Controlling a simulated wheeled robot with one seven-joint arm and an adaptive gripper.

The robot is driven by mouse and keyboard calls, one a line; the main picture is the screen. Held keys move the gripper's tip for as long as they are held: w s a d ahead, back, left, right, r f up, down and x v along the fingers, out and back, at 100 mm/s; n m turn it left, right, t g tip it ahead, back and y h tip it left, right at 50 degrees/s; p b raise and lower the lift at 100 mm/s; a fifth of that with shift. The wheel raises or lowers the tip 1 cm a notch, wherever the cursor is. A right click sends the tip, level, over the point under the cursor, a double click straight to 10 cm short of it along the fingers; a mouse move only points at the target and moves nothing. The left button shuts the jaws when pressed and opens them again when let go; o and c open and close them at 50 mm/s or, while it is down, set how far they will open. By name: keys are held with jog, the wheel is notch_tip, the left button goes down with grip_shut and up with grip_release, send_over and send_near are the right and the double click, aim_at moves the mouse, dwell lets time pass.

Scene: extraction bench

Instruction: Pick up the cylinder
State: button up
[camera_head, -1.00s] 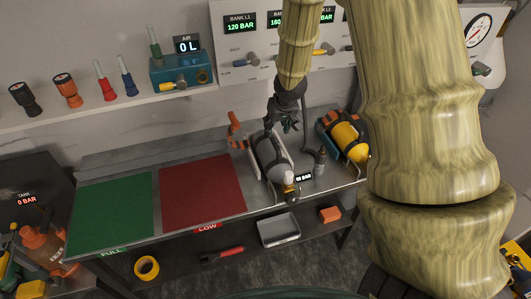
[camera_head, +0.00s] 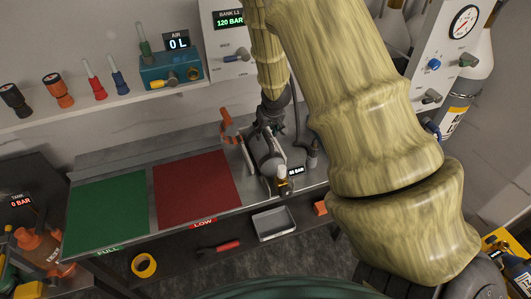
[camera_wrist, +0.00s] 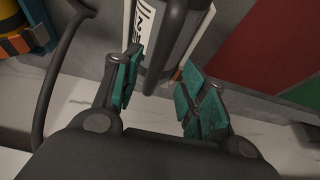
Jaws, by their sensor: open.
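A grey cylinder (camera_head: 262,152) with a brass valve (camera_head: 282,181) lies in a light cradle on the bench, right of the red mat. My gripper (camera_head: 270,124) is open just above its far end and hides part of it. In the wrist view, my gripper's teal finger pads (camera_wrist: 163,92) are spread apart. A dark bar (camera_wrist: 167,45) and a white label with black marks show between and beyond them; I cannot tell whether the pads touch anything. Part of a yellow cylinder (camera_wrist: 12,20) shows at that view's top left corner; my arm hides it in the head view.
A green mat (camera_head: 108,212) and a red mat (camera_head: 195,187) lie left of the cylinder. An orange clamp-like tool (camera_head: 227,126) stands behind it, and a dark upright fitting (camera_head: 312,152) stands to its right. A grey tray (camera_head: 273,223) sits on the lower shelf.

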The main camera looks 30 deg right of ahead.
aim_at(266, 134)
jog(key=shift+w+d+f+p, duration=0.15)
jog(key=shift+f+p, duration=0.1)
jog(key=shift+f, duration=0.4)
jog(key=shift+d+f+p, duration=0.1)
jog(key=shift+f+p, duration=0.1)
jog(key=shift+f, duration=0.4)
jog(key=shift+x, duration=0.95)
jog(key=shift+f+p, duration=0.15)
jog(key=shift+p, duration=0.15)
grip_shut()
jog(key=shift+w, duration=0.15)
